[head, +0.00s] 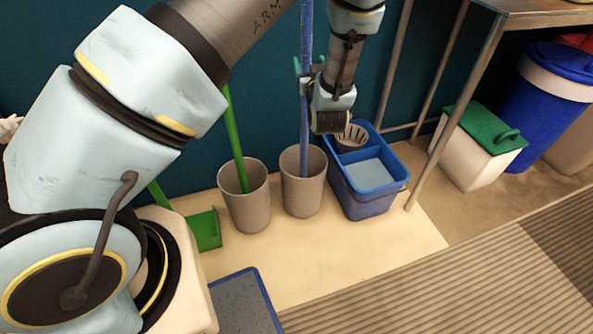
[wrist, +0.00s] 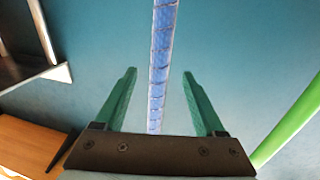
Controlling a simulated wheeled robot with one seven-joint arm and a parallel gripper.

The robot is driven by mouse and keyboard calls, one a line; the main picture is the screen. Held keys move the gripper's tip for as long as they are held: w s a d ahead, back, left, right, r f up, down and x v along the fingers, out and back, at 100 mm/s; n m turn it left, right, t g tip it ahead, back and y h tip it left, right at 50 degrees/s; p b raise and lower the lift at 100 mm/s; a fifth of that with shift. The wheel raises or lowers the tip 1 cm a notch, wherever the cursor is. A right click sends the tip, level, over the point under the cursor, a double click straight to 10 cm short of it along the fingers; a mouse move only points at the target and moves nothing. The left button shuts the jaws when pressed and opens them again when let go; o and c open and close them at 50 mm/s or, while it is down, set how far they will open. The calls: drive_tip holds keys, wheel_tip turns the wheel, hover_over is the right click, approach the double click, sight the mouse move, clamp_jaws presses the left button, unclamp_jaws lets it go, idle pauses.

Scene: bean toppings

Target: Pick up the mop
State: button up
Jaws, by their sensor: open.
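A blue pole, which looks like the mop handle (head: 304,125), stands nearly upright in a grey-beige bin (head: 302,190). Its lower end is hidden in the bin, so no mop head shows. In the wrist view the blue handle (wrist: 160,60) runs between the two green fingers of my gripper (wrist: 159,74). The fingers are apart, with gaps on both sides of the handle. In the head view my gripper (head: 306,72) is at the handle, well above the bin's rim.
A green pole (head: 236,140) stands in a second bin (head: 246,205) to the left. A blue bucket (head: 366,200) is just right of the handle's bin. A metal table leg (head: 455,110) and a green-lidded box (head: 478,155) stand further right. A teal wall is behind.

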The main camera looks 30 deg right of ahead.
sight(305, 47)
drive_tip(key=p+x, duration=0.1)
drive_tip(key=x, duration=0.8)
drive_tip(key=shift+w, duration=0.1)
drive_tip(key=shift+d, duration=0.1)
clamp_jaws()
idle(0.3)
